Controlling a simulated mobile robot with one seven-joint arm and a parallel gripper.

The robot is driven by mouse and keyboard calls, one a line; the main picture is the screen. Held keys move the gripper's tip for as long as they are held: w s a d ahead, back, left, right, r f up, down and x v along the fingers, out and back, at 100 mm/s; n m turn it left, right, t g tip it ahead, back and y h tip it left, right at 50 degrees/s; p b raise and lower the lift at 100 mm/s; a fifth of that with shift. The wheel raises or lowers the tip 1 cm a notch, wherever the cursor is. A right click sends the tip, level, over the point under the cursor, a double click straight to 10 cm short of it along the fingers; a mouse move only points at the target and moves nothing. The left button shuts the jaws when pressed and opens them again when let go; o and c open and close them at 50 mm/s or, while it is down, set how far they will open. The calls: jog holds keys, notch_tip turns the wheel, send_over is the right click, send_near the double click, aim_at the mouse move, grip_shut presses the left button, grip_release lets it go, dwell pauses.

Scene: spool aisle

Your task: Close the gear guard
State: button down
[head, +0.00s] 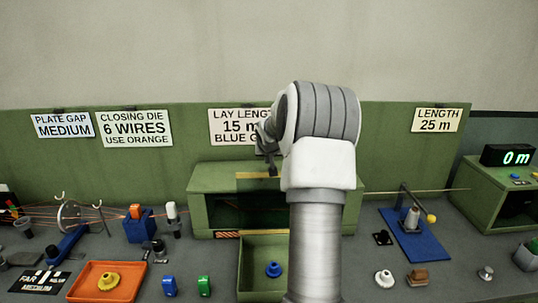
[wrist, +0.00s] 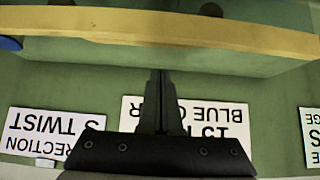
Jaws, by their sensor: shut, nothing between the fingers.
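The green gear housing (head: 215,182) stands at the back middle of the bench, its dark front opening partly hidden by my arm. My gripper (head: 272,173) is shut and empty, pointing down close to the strip in the head view. In the wrist view its fingertips (wrist: 160,75) appear apart from the strip.
A green tray (head: 243,270) with a blue gear (head: 273,269) sits in front of the housing. An orange tray (head: 75,290) with a yellow gear is at left. A blue stand (head: 425,245) is at right. The green back panel (head: 385,150) with signs rises behind.

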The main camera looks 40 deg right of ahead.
jog(key=shift+x, duration=0.9)
jog(key=shift+s+a, duration=1)
jog(key=shift+s, duration=0.15)
jog(key=shift+s+a, duration=0.35)
jog(key=shift+s, duration=0.05)
jog(key=shift+f, duration=0.1)
jog(key=shift+s+a+f+b, duration=0.1)
jog(key=shift+b, duration=0.5)
